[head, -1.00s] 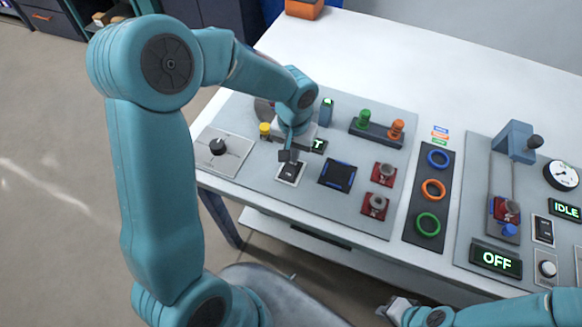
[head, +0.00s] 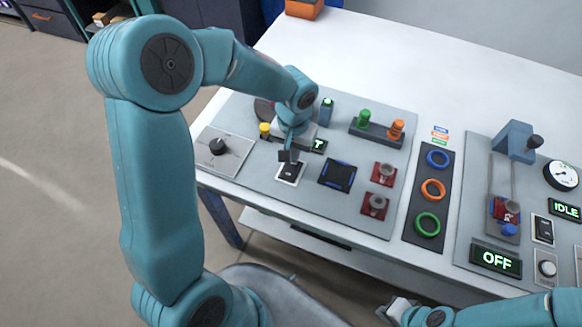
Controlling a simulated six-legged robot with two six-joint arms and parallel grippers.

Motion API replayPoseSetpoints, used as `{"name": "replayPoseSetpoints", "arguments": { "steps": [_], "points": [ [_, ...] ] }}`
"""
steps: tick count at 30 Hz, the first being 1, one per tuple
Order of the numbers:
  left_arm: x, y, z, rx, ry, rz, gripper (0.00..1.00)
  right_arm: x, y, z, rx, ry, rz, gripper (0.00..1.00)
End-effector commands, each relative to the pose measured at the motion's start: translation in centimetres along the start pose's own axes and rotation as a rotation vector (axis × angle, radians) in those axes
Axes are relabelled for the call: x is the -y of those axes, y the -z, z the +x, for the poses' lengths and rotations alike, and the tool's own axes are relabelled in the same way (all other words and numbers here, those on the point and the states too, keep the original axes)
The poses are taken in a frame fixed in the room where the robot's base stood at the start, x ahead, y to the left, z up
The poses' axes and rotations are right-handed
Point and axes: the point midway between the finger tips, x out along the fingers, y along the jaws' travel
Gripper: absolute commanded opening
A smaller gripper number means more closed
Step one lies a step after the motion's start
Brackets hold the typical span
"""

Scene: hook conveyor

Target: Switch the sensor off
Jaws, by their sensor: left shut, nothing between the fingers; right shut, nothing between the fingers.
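My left gripper (head: 288,156) is shut and empty, with its tips at the upper edge of a black rocker switch (head: 289,173) on a white plate. I cannot tell whether the tips touch it. A small sensor post (head: 327,110) with a green lit top stands behind, to the right of the gripper. A small dark display (head: 319,146) with green letters is partly hidden by my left wrist; only a "T" shows. My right gripper (head: 392,310) is at the bottom edge, off the table front, shut and small in view.
A dial plate (head: 231,154) and yellow button (head: 264,128) lie left of the gripper. A blue-edged black pad (head: 337,175), red blocks (head: 384,173) and green and orange pegs (head: 380,125) lie right. The OFF display (head: 496,260) is farther right.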

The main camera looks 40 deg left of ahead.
Motion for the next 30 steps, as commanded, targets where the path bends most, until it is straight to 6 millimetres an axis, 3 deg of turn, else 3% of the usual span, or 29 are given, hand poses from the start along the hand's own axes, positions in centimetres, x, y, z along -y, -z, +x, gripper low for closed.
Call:
{"name": "replayPoseSetpoints", "arguments": {
  "steps": [30],
  "points": [
    [0.0,0.0,1.6,0.000,0.000,0.000,0.00,-0.5,0.0,1.4,0.000,0.000,0.000,0.00]
  ]
}}
